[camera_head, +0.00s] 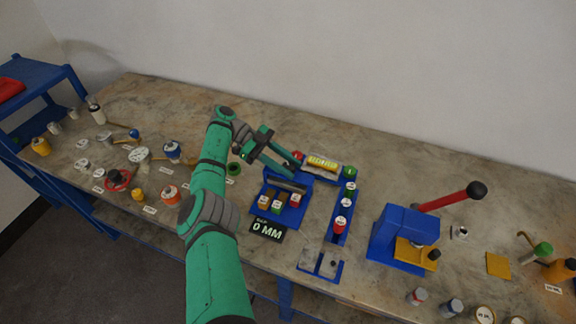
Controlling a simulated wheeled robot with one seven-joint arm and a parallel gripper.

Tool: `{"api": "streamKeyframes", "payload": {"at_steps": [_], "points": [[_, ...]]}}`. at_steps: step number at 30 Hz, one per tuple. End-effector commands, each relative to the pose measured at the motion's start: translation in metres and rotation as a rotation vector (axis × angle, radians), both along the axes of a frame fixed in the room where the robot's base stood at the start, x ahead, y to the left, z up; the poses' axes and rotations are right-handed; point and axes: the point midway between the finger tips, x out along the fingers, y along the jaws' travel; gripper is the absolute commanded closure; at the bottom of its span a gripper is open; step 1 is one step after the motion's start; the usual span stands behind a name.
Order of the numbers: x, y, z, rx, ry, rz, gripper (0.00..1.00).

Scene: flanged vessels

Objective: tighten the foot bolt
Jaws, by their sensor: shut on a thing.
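My gripper (285,168) reaches from the upper left over a blue fixture (261,199). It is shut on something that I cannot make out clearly. A dark grey bar (288,186) lies just below the fingertips, across the fixture; I cannot tell whether they touch it. Small blocks with brown (264,202), green (277,208) and red (295,200) tops stand along the fixture's front. A black sign (267,229) reading "0 MM" is in front of it. I cannot pick out the foot bolt for certain.
A blue rack (340,228) with red and green capped pieces stands right of the fixture, a yellow roll (322,163) behind. Farther right is a blue press (397,234) with a red lever (452,197). Jars and labels crowd the left bench. The wall closes the back.

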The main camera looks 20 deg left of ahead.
Motion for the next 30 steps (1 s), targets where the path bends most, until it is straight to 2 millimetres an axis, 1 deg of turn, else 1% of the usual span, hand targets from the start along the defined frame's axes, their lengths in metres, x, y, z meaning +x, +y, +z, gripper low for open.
{"api": "streamKeyframes", "payload": {"at_steps": [1, 14, 15, 17, 18, 26, 30], "points": [[-0.002, -0.001, -0.004, 0.004, 0.011, -0.007, 0.89], [-0.003, -0.001, -0.005, 0.002, 0.012, -0.013, 0.89], [-0.003, -0.001, -0.005, 0.002, 0.012, -0.013, 0.65], [-0.003, -0.001, -0.004, 0.002, 0.012, -0.012, 0.50], [-0.003, -0.001, -0.004, 0.001, 0.010, -0.012, 0.49], [-0.001, 0.000, -0.001, 0.001, 0.005, -0.010, 0.49], [-0.001, 0.000, 0.005, 0.001, 0.003, -0.010, 0.49]]}}
